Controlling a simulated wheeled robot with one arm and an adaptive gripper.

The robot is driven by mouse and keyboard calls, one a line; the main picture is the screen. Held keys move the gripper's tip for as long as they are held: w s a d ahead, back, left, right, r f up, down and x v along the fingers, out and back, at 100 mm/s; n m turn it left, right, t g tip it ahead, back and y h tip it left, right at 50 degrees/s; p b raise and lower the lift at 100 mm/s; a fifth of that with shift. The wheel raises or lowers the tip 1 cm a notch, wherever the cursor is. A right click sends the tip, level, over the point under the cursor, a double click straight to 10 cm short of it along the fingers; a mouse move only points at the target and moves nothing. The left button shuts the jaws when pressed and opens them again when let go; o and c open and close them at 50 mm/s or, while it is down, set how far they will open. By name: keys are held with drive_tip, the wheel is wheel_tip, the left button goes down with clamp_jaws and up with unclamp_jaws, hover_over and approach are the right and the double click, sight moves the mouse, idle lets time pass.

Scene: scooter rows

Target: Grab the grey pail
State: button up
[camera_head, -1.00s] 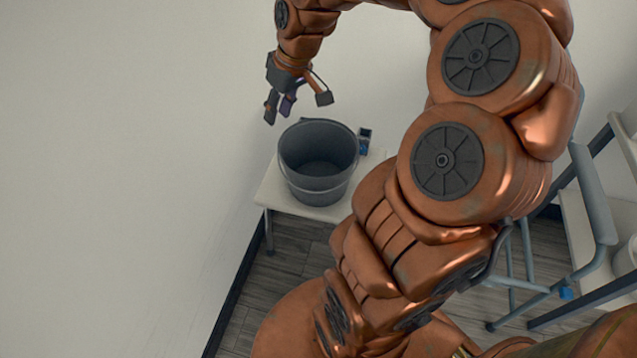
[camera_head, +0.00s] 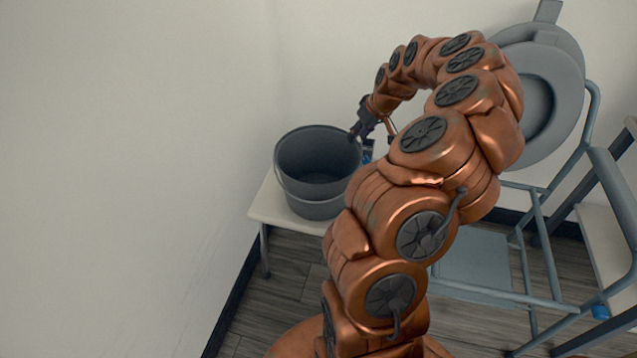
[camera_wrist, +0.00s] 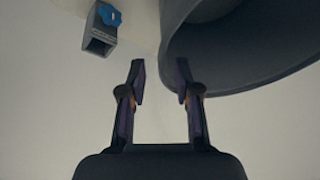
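The grey pail (camera_head: 312,208) stands upright on a small white table, its open mouth facing up. In the wrist view the pail (camera_wrist: 245,45) fills the upper right, with its rim curving down near the right finger. My gripper (camera_head: 355,132) is at the right side of the pail's rim in the head view, partly hidden by my arm. In the wrist view my gripper (camera_wrist: 161,72) is open, with nothing between its fingers. The right fingertip overlaps the rim; I cannot tell whether it touches.
The white table (camera_head: 268,205) stands by a pale wall. A small dark holder with a blue part (camera_head: 367,152) is right of the pail; the holder also shows in the wrist view (camera_wrist: 98,32). A grey-blue commode chair (camera_head: 545,205) stands at right. Grey floor shows in front.

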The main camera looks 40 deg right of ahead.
sight(351, 147)
drive_tip(key=x, duration=0.4)
drive_tip(key=shift+a+b, duration=0.2)
drive_tip(key=shift+b, duration=0.15)
drive_tip(key=shift+w+f, duration=0.15)
drive_tip(key=shift+f, duration=0.3)
clamp_jaws()
